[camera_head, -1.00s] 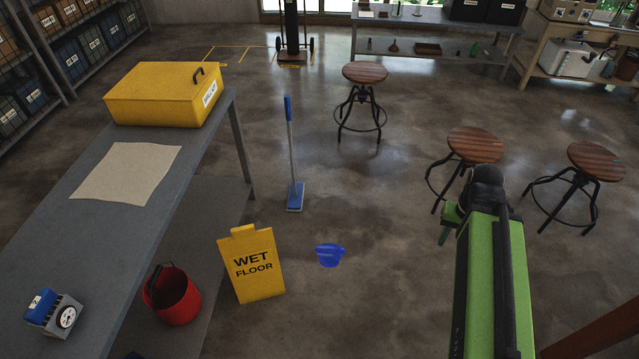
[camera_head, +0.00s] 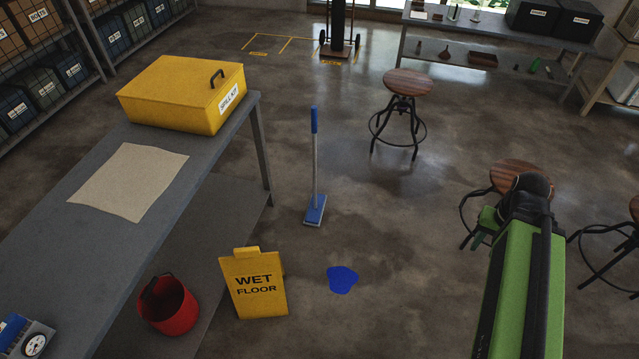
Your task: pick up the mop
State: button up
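The mop (camera_head: 315,170) stands upright on the concrete floor in the middle of the head view. It has a blue grip on top, a thin grey pole and a flat blue head. It is just right of the grey table's far leg and apart from it. My green and black arm reaches in from the lower right, well to the right of the mop. Its dark end (camera_head: 526,198) shows, with a small green part beside it. I cannot make out the gripper's fingers, so whether it is open or shut is unclear.
A grey table (camera_head: 60,240) with a yellow spill kit box (camera_head: 183,95) is at left. A yellow wet floor sign (camera_head: 254,284), a red bucket (camera_head: 170,305) and a blue patch (camera_head: 342,280) are near the mop. Stools (camera_head: 408,84) stand right. Floor between mop and arm is clear.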

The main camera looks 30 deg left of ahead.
aim_at(316, 208)
jog(key=i, duration=2.3)
jog(key=u, duration=2.05)
jog(key=k, duration=0.15)
jog(key=u, duration=2.25)
jog(key=i, duration=0.35)
jog(key=u, duration=0.3)
jog(key=k, duration=0.35)
jog(key=z, duration=0.1)
